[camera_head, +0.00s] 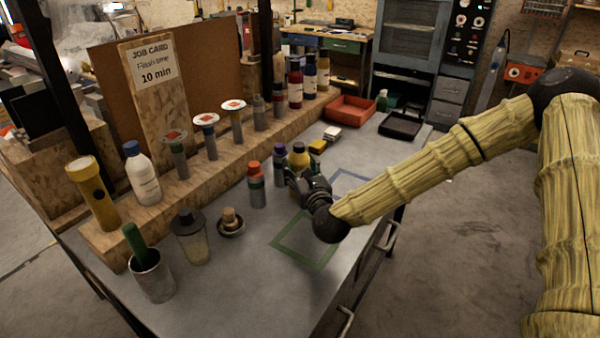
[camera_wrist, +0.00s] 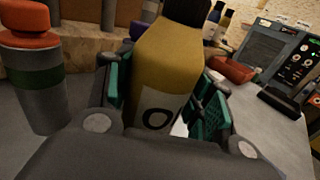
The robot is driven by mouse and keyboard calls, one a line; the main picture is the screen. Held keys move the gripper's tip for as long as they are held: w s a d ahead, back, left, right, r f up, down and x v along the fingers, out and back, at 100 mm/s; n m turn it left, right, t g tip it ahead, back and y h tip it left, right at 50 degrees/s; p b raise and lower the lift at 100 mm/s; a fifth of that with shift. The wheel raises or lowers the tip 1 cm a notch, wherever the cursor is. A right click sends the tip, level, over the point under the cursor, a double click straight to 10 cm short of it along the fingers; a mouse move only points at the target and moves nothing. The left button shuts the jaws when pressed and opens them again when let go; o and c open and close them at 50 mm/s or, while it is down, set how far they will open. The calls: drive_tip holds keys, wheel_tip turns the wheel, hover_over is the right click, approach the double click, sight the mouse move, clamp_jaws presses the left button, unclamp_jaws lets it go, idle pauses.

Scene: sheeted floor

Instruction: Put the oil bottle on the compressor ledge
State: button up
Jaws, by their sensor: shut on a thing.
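The oil bottle (camera_wrist: 168,62) is yellow with a dark cap and a pale label bearing a dark "O". In the head view its yellow shoulder (camera_head: 299,158) shows just behind my gripper (camera_head: 303,180). In the wrist view my gripper (camera_wrist: 162,92) has its green-padded fingers on both sides of the bottle and is shut on it. The bottle's base is hidden, so I cannot tell whether it touches the table. I cannot pick out the compressor ledge for certain.
A grey bottle with an orange cap (camera_head: 256,184) and a purple-capped bottle (camera_head: 280,164) stand close left of my gripper. A wooden step (camera_head: 188,190) with several bottles runs along the back. A green outline (camera_head: 305,255) marks bare table in front. A red tray (camera_head: 351,113) lies beyond.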

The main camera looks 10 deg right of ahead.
wheel_tip(320, 180, up, 2)
drive_tip(key=shift+r+b, duration=0.25)
drive_tip(key=shift+b, duration=0.05)
drive_tip(key=s+a+r+p, duration=0.1)
drive_tip(key=s+a+r, duration=0.1)
drive_tip(key=s, duration=1.1)
drive_tip(key=shift+s+a, duration=0.2)
drive_tip(key=shift+s, duration=0.1)
drive_tip(key=shift+s+p, duration=0.1)
drive_tip(key=shift+p, duration=0.5)
drive_tip(key=s+p, duration=0.1)
drive_tip(key=p, duration=0.4)
drive_tip(key=shift+s+a, duration=0.2)
drive_tip(key=shift+s, duration=0.15)
drive_tip(key=shift+p, duration=0.3)
